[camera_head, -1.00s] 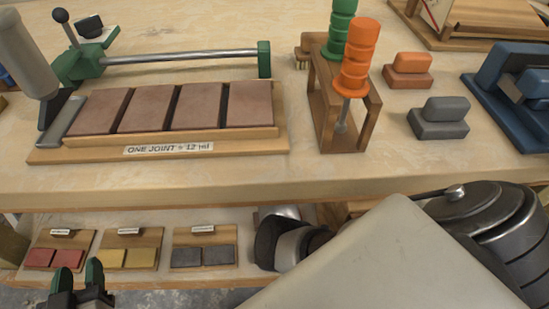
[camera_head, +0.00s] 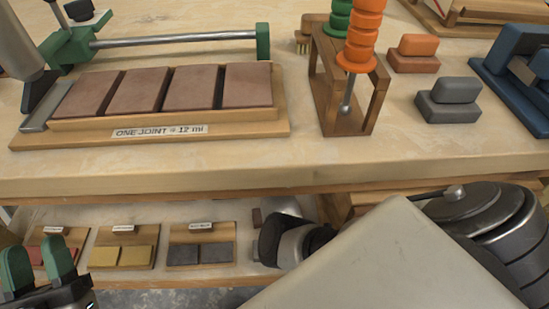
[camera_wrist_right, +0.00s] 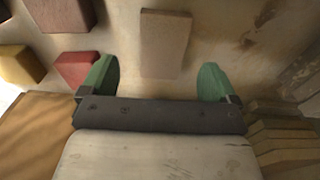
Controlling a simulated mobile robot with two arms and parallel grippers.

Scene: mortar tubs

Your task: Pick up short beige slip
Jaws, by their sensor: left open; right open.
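A pale beige slip (camera_wrist_right: 164,43) lies flat in the right wrist view, upper middle. My right gripper (camera_wrist_right: 157,80) is open, its two green fingertips apart on either side of the slip's lower end. The slip is not gripped, and whether a finger touches it I cannot tell. In the head view I cannot make out this slip or the right fingertips. My left gripper (camera_head: 38,266) is open and empty at the lower left of the head view, in front of the red slips (camera_head: 34,256).
Yellow slips (camera_head: 122,256) and dark grey slips (camera_head: 200,253) lie on small boards on the lower shelf. The bench top (camera_head: 240,181) overhangs it. In the right wrist view a red block (camera_wrist_right: 76,68) sits close to the left finger, and stacked wooden layers (camera_wrist_right: 282,135) lie at right.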

